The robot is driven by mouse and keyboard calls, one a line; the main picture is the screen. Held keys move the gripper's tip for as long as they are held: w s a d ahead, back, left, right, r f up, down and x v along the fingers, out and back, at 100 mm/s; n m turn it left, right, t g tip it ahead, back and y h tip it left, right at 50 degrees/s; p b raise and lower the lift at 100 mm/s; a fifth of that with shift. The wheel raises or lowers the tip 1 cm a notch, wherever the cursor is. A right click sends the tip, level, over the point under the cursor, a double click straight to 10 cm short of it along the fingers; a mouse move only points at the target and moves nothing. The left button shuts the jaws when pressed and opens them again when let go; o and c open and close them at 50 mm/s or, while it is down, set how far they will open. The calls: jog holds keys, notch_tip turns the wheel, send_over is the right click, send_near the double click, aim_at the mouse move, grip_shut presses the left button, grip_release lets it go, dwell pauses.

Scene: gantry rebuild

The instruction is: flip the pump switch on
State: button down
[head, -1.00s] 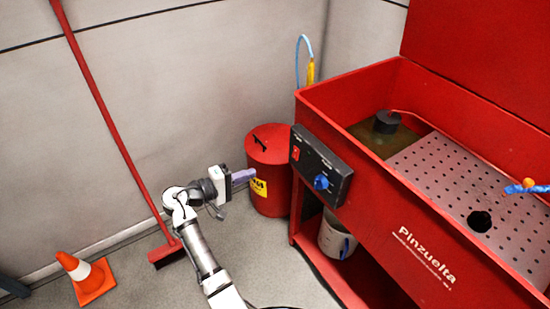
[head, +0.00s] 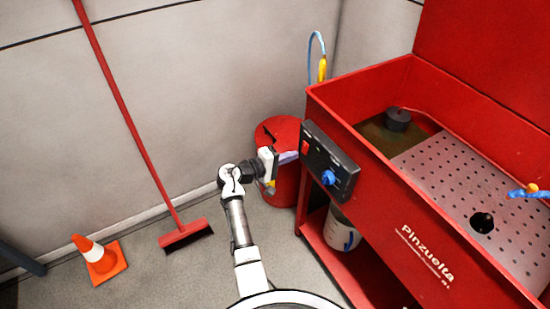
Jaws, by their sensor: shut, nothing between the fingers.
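The black control panel (head: 329,160) is on the left end of the red parts washer (head: 408,218). It carries a red switch (head: 306,147) at its upper left and a blue knob (head: 329,178) lower right. Whether the switch is on or off is too small to tell. My gripper (head: 296,157) is shut and empty, its fingers pointing right toward the panel. The fingertips appear close to the panel's left edge, just below the red switch. I cannot tell whether they touch it.
A red bin (head: 284,192) stands behind my gripper. A white bucket (head: 341,233) sits on the washer's lower shelf. A red broom (head: 142,146) leans on the wall, with an orange cone (head: 102,261) to its left. The floor between cone and washer is mostly clear.

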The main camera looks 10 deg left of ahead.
aim_at(305, 148)
jog(key=shift+x, duration=1.1)
jog(key=shift+w+d+f, duration=0.1)
jog(key=shift+d+f, duration=0.1)
jog(key=shift+r, duration=0.15)
jog(key=shift+a, duration=0.1)
